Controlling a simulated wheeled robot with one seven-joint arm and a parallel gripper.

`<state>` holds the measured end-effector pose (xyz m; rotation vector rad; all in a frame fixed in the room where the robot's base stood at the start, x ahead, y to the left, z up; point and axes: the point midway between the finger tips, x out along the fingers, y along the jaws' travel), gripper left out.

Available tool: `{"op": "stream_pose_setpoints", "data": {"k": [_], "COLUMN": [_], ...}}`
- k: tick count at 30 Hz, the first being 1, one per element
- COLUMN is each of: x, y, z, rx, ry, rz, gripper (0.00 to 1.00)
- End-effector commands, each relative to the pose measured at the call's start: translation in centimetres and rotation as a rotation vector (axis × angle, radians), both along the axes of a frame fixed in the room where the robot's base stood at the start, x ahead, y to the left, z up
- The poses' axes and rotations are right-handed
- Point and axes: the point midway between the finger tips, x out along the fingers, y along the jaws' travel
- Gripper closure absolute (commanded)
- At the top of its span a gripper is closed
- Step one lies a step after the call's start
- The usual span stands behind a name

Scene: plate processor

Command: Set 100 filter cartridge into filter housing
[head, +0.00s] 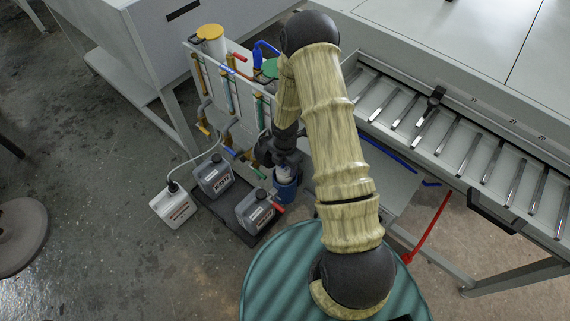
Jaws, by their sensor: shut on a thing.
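My gripper (285,160) is at the end of my arm, low beside the front of the processor, and points down. It is shut on a white filter cartridge (284,174), whose pale upper part shows just under the jaws. The blue filter housing (286,192) stands directly below, and the cartridge appears at its mouth. How deep the cartridge sits inside cannot be told, since the housing wall and my arm hide it. The fingertips are small and dark in this view.
A pipe panel (226,95) rises behind. A roller rack (450,140) lies right. A red handle (428,228) sticks out.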

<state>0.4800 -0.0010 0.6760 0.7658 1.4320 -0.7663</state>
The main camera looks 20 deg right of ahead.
Motion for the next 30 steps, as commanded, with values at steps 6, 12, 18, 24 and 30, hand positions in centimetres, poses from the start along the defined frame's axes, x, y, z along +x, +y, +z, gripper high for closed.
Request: {"op": "stream_pose_setpoints", "data": {"k": [6, 12, 18, 24, 30], "x": [0.0, 0.0, 0.0, 0.0, 0.0], "y": [0.0, 0.0, 0.0, 0.0, 0.0], "z": [-0.8, -1.5, -2.1, -2.7, -3.2], "rx": [0.0, 0.001, 0.001, 0.001, 0.0], "ry": [0.0, -0.001, -0.001, -0.001, 0.0], "rz": [0.0, 0.0, 0.0, 0.0, 0.0], "gripper": [0.83, 0.83, 0.83, 0.83, 0.83]}}
